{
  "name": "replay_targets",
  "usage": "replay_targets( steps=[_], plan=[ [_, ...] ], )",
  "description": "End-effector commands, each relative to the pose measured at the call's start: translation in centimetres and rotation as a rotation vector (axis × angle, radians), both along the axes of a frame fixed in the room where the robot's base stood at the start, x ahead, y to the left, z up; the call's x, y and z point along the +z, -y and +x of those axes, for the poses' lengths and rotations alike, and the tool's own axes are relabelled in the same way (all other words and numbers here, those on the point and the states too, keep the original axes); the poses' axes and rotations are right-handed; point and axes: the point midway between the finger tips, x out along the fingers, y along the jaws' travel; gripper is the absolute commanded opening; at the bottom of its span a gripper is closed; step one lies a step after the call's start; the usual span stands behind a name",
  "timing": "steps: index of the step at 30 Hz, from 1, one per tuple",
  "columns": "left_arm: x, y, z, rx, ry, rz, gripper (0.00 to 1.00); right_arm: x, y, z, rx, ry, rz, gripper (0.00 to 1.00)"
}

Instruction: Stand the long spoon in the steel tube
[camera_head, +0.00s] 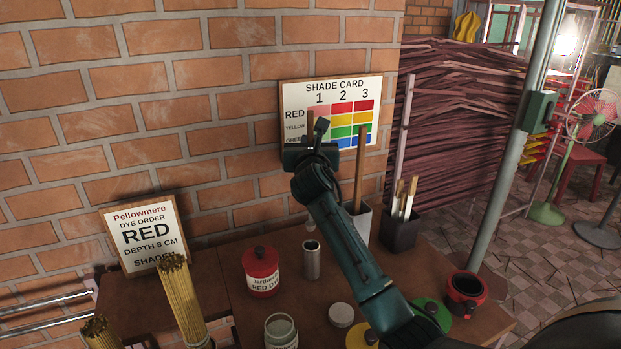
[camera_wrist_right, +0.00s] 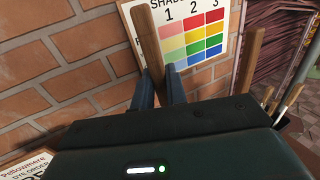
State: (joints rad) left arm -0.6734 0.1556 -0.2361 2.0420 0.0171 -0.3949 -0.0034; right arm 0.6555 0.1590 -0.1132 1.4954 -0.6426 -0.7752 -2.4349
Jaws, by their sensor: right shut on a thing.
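My right gripper (camera_head: 315,137) is raised in front of the shade card and shut on the long spoon. The spoon's wooden handle (camera_head: 310,119) sticks up above the fingers. In the right wrist view the handle (camera_wrist_right: 148,35) stands nearly upright between the two fingers (camera_wrist_right: 158,82), tilted a little. My arm hides most of the spoon's lower part; a small pale end shows below the arm, above the table. The steel tube (camera_head: 311,262) stands upright on the table, below the gripper in the picture, with its mouth open at the top. My left gripper is not in view.
A red dye jar (camera_head: 262,270) stands left of the tube. A white holder (camera_head: 359,226) with a wooden stick and a dark holder (camera_head: 400,233) with brushes stand to the right. A glass jar (camera_head: 281,330) and a pale lid (camera_head: 341,315) are in front. The shade card (camera_head: 292,100) hangs behind.

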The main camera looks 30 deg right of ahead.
Motion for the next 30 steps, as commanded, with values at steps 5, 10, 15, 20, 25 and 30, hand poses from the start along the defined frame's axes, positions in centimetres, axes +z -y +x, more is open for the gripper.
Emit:
replay_targets(
  steps=[5,10,15,20,25,30],
  plan=[
    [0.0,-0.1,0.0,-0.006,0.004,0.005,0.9,-1.4,0.0,0.0,0.0,0.0,0.001,0.0],
    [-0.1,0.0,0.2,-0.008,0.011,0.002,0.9,-3.9,0.0,0.0,-0.001,-0.003,0.001,0.0],
    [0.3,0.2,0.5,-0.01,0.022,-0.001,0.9,-4.5,0.0,0.0,0.0,0.001,0.0,0.0],
    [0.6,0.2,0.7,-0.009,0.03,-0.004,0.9,-4.5,0.0,0.0,0.0,0.001,0.0,0.0],
    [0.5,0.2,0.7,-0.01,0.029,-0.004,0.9,-5.0,0.0,0.0,0.0,0.0,-0.002,0.0],
    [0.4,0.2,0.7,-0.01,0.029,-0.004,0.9,-5.5,0.1,0.0,0.0,0.0,-0.001,0.0]
  ],
)
